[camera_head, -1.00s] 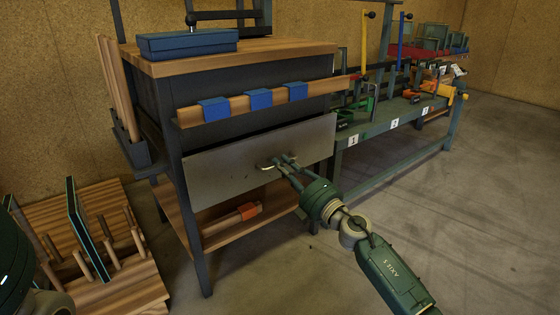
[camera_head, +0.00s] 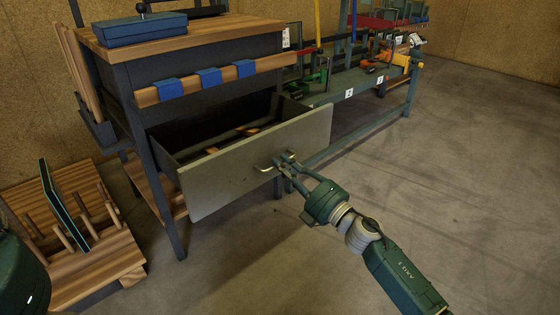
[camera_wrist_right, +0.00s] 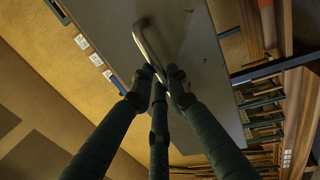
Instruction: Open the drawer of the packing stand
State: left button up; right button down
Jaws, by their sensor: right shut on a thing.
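The packing stand (camera_head: 215,46) has a wooden top and dark sides. Its drawer (camera_head: 225,172) is pulled well out, with a plain grey front; the inside shows dark, with something orange-brown in it. A bar handle (camera_head: 262,164) sits on the drawer front. My right gripper (camera_head: 286,163) is shut on this handle. In the right wrist view the fingers (camera_wrist_right: 162,80) close around the metal handle (camera_wrist_right: 148,42) against the grey drawer front (camera_wrist_right: 190,50). At the far left edge a dark green part of my left arm shows; its gripper is out of view.
A blue box (camera_head: 142,29) lies on the stand's top. A wooden rail (camera_head: 215,79) with blue straps runs above the drawer. A wooden peg rack (camera_head: 85,245) stands on the floor at left. A green bench (camera_head: 345,90) is behind at right. Floor at right is clear.

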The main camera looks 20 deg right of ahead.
jog(key=shift+s+f, duration=0.1)
jog(key=shift+s, duration=0.15)
jog(key=c, duration=1.7)
grip_release()
jog(key=v, duration=1.2)
